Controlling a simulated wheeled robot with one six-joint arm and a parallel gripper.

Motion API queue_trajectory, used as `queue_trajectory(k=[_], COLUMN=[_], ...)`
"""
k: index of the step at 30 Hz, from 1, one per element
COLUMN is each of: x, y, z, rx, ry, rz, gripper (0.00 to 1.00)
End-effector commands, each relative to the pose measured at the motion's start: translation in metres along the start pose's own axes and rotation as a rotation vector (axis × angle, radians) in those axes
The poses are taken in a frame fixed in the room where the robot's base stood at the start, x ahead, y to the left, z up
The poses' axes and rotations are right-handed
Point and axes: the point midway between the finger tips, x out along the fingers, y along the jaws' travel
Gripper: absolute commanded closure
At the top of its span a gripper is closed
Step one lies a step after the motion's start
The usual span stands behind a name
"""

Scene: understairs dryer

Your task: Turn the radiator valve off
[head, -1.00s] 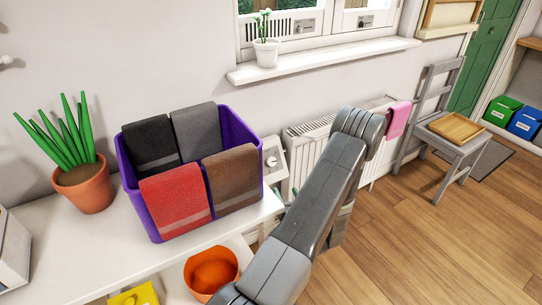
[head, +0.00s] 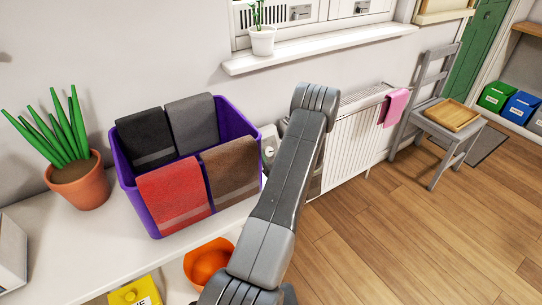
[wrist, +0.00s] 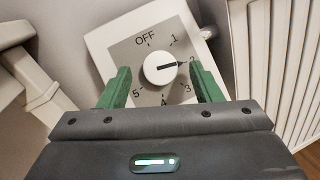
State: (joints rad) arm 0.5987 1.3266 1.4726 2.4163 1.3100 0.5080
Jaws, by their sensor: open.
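The radiator valve is a white knob (wrist: 160,68) on a grey dial plate (wrist: 122,52) marked OFF and 1 to 5. Its black pointer is turned to 2, at the right in the wrist view. My gripper (wrist: 163,85) is open, with one green finger on each side of the knob's lower part in the picture. I cannot tell whether the fingers touch the knob. In the head view the dial (head: 268,146) shows partly between the purple bin and my arm, and my gripper is hidden there.
The white radiator (head: 352,140) stands right of the dial, with a pink cloth (head: 394,107) over it. A purple bin (head: 233,124) of towels sits on the white counter (head: 95,245) at left. An orange bowl (head: 207,262) is below.

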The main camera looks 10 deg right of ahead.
Motion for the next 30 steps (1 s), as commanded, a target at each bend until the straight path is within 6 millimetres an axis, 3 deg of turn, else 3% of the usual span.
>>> queue_trajectory(k=[12, 19, 30], x=[0.009, 0.0088, 0.0087], y=[0.0003, 0.0003, -0.0021], z=[-0.0001, -0.0001, -0.0034], rx=[0.0, 0.0, -0.047], ry=[0.0, 0.0, -0.005], rz=[0.0, 0.0, 0.029], gripper=[0.42, 0.86, 0.86])
